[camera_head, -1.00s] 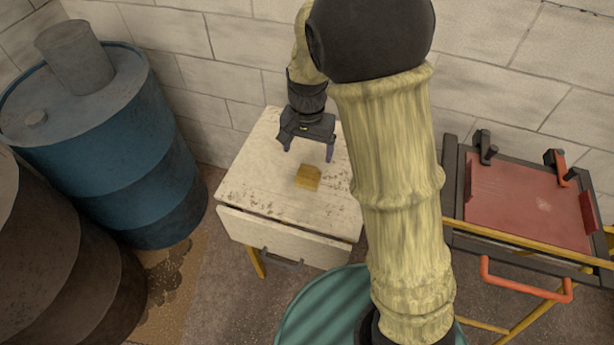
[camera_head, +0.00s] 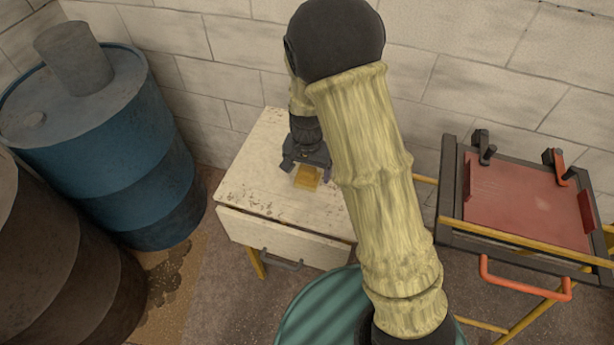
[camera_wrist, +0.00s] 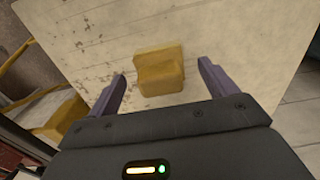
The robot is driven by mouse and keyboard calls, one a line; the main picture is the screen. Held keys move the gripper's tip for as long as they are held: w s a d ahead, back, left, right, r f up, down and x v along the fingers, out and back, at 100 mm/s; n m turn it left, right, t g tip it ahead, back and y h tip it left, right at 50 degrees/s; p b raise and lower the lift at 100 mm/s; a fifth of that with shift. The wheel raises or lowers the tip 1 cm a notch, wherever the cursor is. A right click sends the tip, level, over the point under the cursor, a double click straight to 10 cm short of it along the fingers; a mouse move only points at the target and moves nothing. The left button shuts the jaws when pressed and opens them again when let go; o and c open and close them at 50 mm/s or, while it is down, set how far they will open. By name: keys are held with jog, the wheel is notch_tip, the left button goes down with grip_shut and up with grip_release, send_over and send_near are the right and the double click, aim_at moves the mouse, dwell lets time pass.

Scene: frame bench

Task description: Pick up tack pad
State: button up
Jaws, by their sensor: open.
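The tack pad (camera_head: 307,178) is a small yellow-tan block on the worn white table (camera_head: 258,178). In the wrist view the tack pad (camera_wrist: 160,72) lies between the two purple fingers, a little beyond their tips, with a stepped top. My gripper (camera_head: 305,172) is low over the table, right at the pad in the head view. In the wrist view my gripper (camera_wrist: 160,78) is open, with a gap on each side of the pad. Whether the fingertips touch the table cannot be told.
A blue drum (camera_head: 110,150) and a dark brown drum (camera_head: 55,260) stand left of the table. A red-plated frame bench (camera_head: 525,200) with clamps stands at the right. A green round top (camera_head: 320,310) is in front. The block wall is close behind.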

aim_at(307, 177)
jog(key=shift+f, duration=1.5)
jog(key=c, duration=1.2)
notch_tip(307, 177, up, 10)
jog(key=shift+r, duration=0.1)
